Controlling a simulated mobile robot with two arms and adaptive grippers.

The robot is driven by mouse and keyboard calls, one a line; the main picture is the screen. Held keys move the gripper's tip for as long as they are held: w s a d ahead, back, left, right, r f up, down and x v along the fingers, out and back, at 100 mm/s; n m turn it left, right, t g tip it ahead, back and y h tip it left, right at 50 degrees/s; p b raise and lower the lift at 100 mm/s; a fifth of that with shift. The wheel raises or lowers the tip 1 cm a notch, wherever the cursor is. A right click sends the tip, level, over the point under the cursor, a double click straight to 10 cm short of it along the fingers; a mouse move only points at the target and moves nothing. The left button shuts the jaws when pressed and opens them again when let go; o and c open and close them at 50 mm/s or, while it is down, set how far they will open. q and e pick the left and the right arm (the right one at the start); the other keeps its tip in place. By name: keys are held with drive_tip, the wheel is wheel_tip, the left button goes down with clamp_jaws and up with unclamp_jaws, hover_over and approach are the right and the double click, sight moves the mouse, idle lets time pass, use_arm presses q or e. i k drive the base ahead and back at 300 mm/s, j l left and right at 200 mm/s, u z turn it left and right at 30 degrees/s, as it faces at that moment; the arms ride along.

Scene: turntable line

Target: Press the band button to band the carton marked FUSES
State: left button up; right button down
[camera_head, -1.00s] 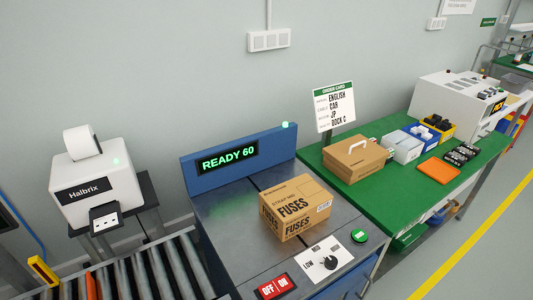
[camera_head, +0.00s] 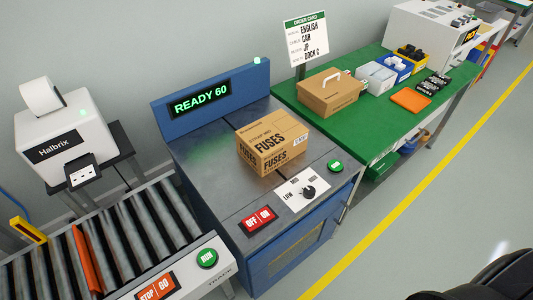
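The FUSES carton (camera_head: 265,160), a brown box with black lettering, sits on the grey steel top of the blue banding machine (camera_head: 205,165). The machine's display (camera_head: 200,98) reads READY 60 in green. A round green button (camera_head: 335,166) is at the front right of the machine top, right of the carton; its lettering is too small to read surely. A black dial (camera_head: 308,192) on a white plate has its pointer near the middle, with LOW at its left. A red OFF/ON switch (camera_head: 258,219) is left of the dial. Neither gripper shows.
A roller conveyor (camera_head: 140,240) with an orange bar, STOP/GO switch (camera_head: 157,287) and green RUN button (camera_head: 207,257) is at lower left. A Halbrix printer (camera_head: 60,140) stands behind it. A green table (camera_head: 330,120) holds a handled carton (camera_head: 330,92) and bins.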

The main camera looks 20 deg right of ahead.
sight(335, 165)
drive_tip(key=z, duration=1.2)
